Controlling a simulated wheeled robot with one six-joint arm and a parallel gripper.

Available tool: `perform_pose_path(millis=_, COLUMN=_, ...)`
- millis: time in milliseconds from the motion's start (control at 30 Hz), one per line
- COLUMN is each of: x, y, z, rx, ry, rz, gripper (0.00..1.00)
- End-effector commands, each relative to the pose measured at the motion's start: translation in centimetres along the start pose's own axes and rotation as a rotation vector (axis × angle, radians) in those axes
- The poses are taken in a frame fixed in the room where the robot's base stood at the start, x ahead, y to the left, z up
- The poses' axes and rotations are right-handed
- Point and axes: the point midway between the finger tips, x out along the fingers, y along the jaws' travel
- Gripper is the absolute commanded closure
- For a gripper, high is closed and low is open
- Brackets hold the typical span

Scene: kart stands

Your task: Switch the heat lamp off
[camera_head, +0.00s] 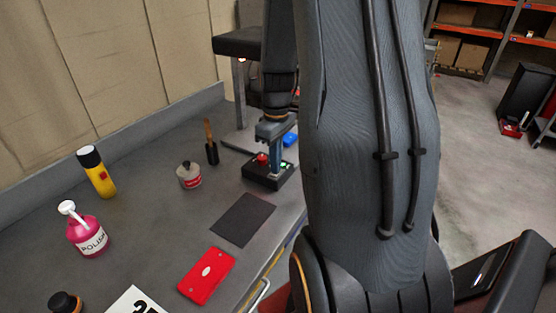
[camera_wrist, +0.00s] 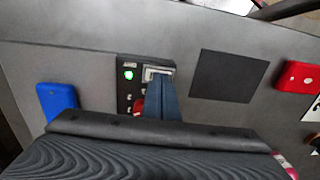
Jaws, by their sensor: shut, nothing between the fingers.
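The heat lamp (camera_head: 236,43) is a dark flat hood on a post at the back of the bench, partly hidden by my arm. A black control box (camera_head: 257,174) sits on the bench near its foot. The box has a red button (camera_head: 262,158) and a lit green button or light (camera_wrist: 128,74). A pale-framed panel (camera_wrist: 153,70) on the box is partly covered by my fingers. My gripper (camera_head: 276,174) points down at the box, shut and empty, its tips at or just above the framed panel. I cannot tell whether they touch it.
A blue object (camera_wrist: 58,101) lies beside the box. A black mat (camera_head: 243,220) and a red case (camera_head: 207,276) lie nearer the front. A brush (camera_head: 211,143), a small tin (camera_head: 189,175), a yellow can (camera_head: 97,172) and a pink polish bottle (camera_head: 87,235) stand on the bench.

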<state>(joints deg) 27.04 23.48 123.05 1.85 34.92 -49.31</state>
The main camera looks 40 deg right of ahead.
Motion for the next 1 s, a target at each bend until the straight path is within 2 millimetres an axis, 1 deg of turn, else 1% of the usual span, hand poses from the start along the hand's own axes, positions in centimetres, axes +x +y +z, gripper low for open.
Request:
perform_pose_path(millis=333, x=-0.1, y=0.0, z=0.0, rx=0.0, ry=0.001, rz=0.001, gripper=1.0)
perform_pose_path(millis=467, x=-0.7, y=0.0, z=0.0, rx=0.0, ry=0.001, rz=0.002, gripper=1.0)
perform_pose_path(millis=567, x=-1.6, y=0.0, z=0.0, rx=-0.001, ry=0.002, rz=0.002, gripper=1.0)
perform_pose_path(millis=800, x=-4.6, y=0.2, z=0.0, rx=-0.004, ry=0.001, rz=0.002, gripper=1.0)
perform_pose_path(millis=867, x=-5.5, y=0.6, z=-0.3, rx=-0.003, ry=0.006, rz=0.006, gripper=1.0)
perform_pose_path(millis=1000, x=-8.3, y=0.9, z=-0.3, rx=-0.003, ry=0.005, rz=0.006, gripper=1.0)
